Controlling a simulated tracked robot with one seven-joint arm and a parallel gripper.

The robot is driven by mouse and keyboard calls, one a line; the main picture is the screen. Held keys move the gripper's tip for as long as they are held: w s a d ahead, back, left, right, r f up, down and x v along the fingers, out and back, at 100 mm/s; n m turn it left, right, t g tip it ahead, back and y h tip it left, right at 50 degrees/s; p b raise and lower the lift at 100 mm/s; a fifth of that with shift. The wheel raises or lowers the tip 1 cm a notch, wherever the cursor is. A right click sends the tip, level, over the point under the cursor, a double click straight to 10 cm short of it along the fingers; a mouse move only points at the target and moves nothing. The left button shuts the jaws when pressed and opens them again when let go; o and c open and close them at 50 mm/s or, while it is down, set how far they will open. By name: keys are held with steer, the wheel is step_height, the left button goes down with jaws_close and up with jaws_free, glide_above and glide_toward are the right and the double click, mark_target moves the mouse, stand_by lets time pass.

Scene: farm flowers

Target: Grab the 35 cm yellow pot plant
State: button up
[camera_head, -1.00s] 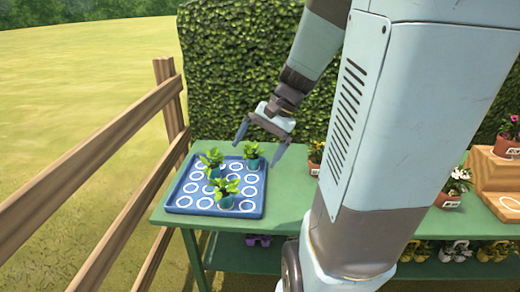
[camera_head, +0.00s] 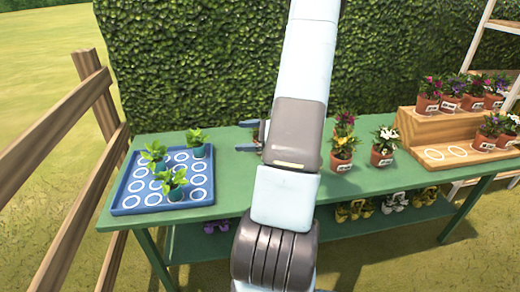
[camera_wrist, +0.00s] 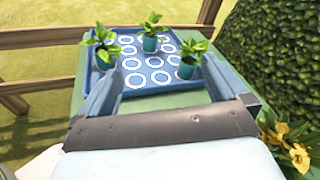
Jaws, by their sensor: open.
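A plant with yellow flowers (camera_wrist: 287,145) shows at the lower right of the wrist view, beside my gripper and outside its fingers.
The blue tray (camera_head: 131,200) on the green table (camera_head: 240,172) holds three green seedlings. Labelled potted flowers (camera_head: 342,160) stand right of my arm, and more stand on a wooden step stand (camera_head: 408,126). A hedge (camera_head: 200,60) rises behind; a wooden fence (camera_head: 60,170) is at left.

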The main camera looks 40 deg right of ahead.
steer(key=s+d+f+m+t+h, duration=0.2)
steer(key=d+f+m+h, duration=0.1)
steer(key=d+f, duration=0.1)
steer(key=s+d+f+m+t+h, duration=0.1)
steer(key=s+d+f+m+h, duration=0.1)
steer(key=d+f+m+h, duration=0.1)
steer(key=s+d+f+m+t+h, duration=0.2)
steer(key=d+f+m, duration=0.3)
steer(key=d, duration=0.3)
steer(key=shift+s+d+f+t+h, duration=0.15)
steer(key=shift+s+f+h, duration=0.05)
steer(key=shift+f+h, duration=0.2)
steer(key=shift+s+d+f+t+h, duration=0.1)
steer(key=shift+s+f+t+h, duration=0.1)
steer(key=shift+f+h, duration=0.15)
steer(key=shift+w+d+f, duration=0.1)
steer(key=shift+w, duration=0.15)
steer(key=w, duration=0.7)
steer(key=shift+w, duration=3.1)
steer(key=shift+c, duration=0.4)
steer(key=c, duration=0.9)
